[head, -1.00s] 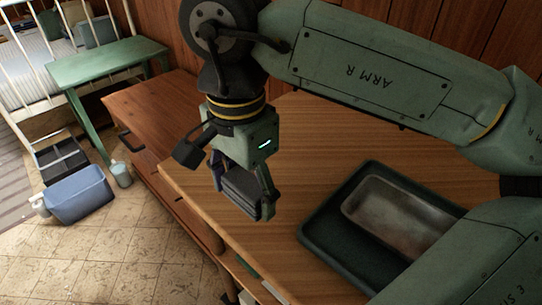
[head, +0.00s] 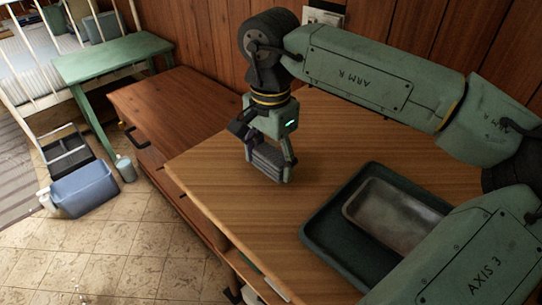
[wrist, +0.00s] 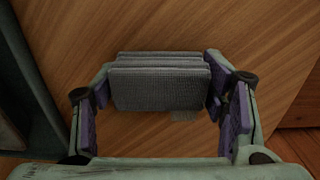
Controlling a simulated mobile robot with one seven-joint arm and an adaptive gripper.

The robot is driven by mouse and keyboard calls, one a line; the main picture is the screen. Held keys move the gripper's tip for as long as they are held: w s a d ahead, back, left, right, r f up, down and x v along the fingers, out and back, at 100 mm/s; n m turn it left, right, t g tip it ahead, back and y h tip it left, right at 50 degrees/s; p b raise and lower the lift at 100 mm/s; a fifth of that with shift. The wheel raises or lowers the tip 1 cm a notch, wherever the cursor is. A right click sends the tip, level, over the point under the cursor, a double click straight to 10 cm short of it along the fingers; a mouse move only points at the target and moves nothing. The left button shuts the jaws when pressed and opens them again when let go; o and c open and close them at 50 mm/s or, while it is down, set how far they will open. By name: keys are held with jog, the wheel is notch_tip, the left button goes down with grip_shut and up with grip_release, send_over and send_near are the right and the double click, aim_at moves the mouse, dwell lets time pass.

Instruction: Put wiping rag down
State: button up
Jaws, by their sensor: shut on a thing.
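The wiping rag (head: 266,161) is a grey, folded, layered cloth. My gripper (head: 268,158) is shut on it, over the wooden worktop (head: 215,195) near its left end. In the wrist view the rag (wrist: 160,85) sits between the two purple-padded fingers of my gripper (wrist: 160,95), with wood grain behind it. The rag is at or just above the worktop; I cannot tell whether it touches.
A dark green tray (head: 318,232) holding a metal pan (head: 385,215) lies to the right on the worktop. A lower brown cabinet (head: 165,105) stands to the left. A blue bin (head: 85,190) and a green table (head: 110,58) are further left. The worktop around the rag is clear.

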aim_at(271, 154)
jog(key=shift+f+b, duration=0.3)
jog(key=o, duration=1.2)
jog(key=shift+r, duration=0.1)
notch_tip(271, 154, up, 12)
jog(key=shift+r+p, duration=0.25)
jog(key=shift+p, duration=0.15)
